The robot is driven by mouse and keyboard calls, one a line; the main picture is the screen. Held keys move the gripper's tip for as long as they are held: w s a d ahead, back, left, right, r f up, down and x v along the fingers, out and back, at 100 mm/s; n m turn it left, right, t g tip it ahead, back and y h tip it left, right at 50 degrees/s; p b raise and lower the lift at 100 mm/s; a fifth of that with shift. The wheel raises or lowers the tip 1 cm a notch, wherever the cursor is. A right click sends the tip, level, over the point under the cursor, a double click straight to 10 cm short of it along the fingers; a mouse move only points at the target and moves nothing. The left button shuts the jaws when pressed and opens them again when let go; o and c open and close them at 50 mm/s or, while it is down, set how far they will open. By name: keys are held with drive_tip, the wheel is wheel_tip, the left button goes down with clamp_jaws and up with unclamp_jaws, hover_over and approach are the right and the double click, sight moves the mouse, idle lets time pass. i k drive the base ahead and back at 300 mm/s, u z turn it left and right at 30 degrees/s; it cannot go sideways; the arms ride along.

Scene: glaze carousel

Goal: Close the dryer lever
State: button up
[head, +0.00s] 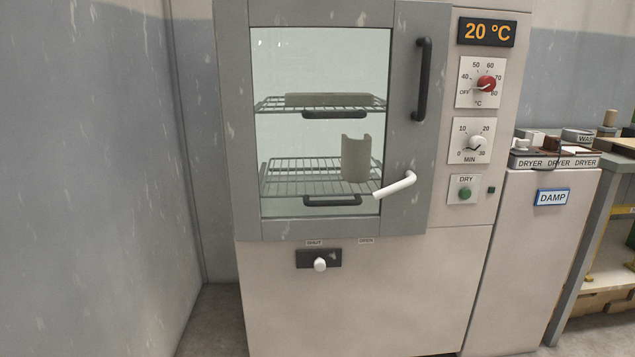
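The dryer (365,285) stands in the middle of the head view. Its grey framed door (400,120) has a glass window and appears flush with the body; I cannot tell whether it is latched. The white dryer lever (395,185) sits at the door's lower right. It slants, with its left end lower and its right end higher. A vertical black handle (421,80) is above it. My gripper is not in view.
Inside are a wire shelf (280,185) and a curved grey piece (356,158). A white knob (320,264) sits below the door, under a SHUT label, with OPEN to its right. Dials (478,140) are at right. A DAMP cabinet (535,270) adjoins. A wall (100,180) stands left.

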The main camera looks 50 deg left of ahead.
sight(411, 177)
drive_tip(key=u, duration=0.8)
drive_tip(key=i, duration=0.8)
drive_tip(key=u, duration=0.85)
